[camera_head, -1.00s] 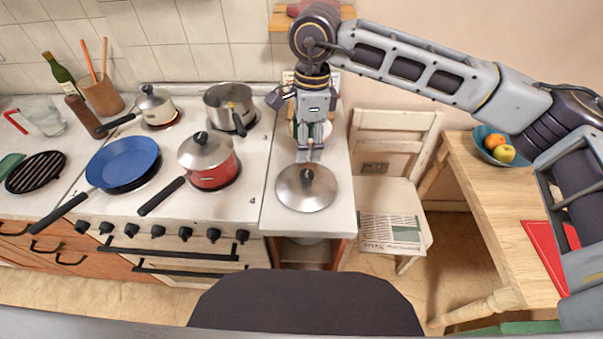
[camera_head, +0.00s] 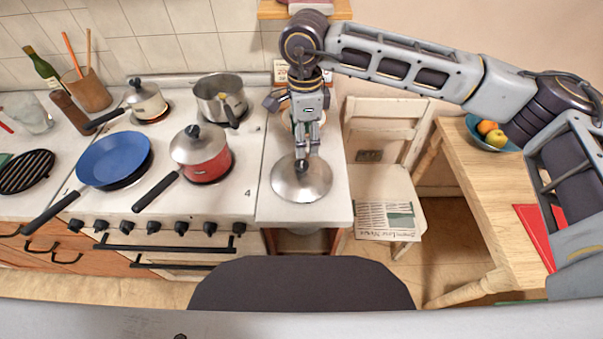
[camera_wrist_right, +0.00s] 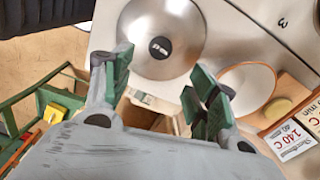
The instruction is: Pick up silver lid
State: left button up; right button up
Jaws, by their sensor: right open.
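The silver lid (camera_head: 287,179) lies on the white counter right of the stove, a round domed lid with a dark knob (camera_head: 301,166) at its centre. In the right wrist view the lid (camera_wrist_right: 185,25) and its knob (camera_wrist_right: 160,47) lie just beyond my fingertips. My right gripper (camera_head: 308,150) points down at the knob from behind. In the wrist view its green-padded fingers (camera_wrist_right: 160,80) are apart with nothing between them. I cannot tell from the head view whether a fingertip touches the knob. My left gripper is not in view.
A red pot (camera_head: 203,160) with its own lid stands on the stove to the left, with a blue pan (camera_head: 113,158) further left. A white plate (camera_wrist_right: 250,85) lies behind the silver lid. A white chair (camera_head: 375,185) stands right of the counter (camera_head: 335,205).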

aim_at(302, 164)
notch_tip(302, 164, down, 3)
jog(key=shift+f, duration=0.85)
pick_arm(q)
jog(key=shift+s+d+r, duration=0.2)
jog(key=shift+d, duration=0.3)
pick_arm(e)
jog(key=shift+f, duration=0.1)
jog(key=shift+a+f+p, duration=0.1)
jog(key=shift+f+p, duration=0.3)
jog(key=shift+f, duration=0.05)
notch_tip(302, 164, down, 3)
jog(key=shift+s+a+r+p, duration=0.1)
jog(key=shift+r+p, duration=0.05)
jog(key=shift+p, duration=0.2)
jog(key=shift+f, duration=0.65)
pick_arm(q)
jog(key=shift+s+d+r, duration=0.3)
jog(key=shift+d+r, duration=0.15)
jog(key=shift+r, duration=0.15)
pick_arm(e)
jog(key=shift+f, duration=0.15)
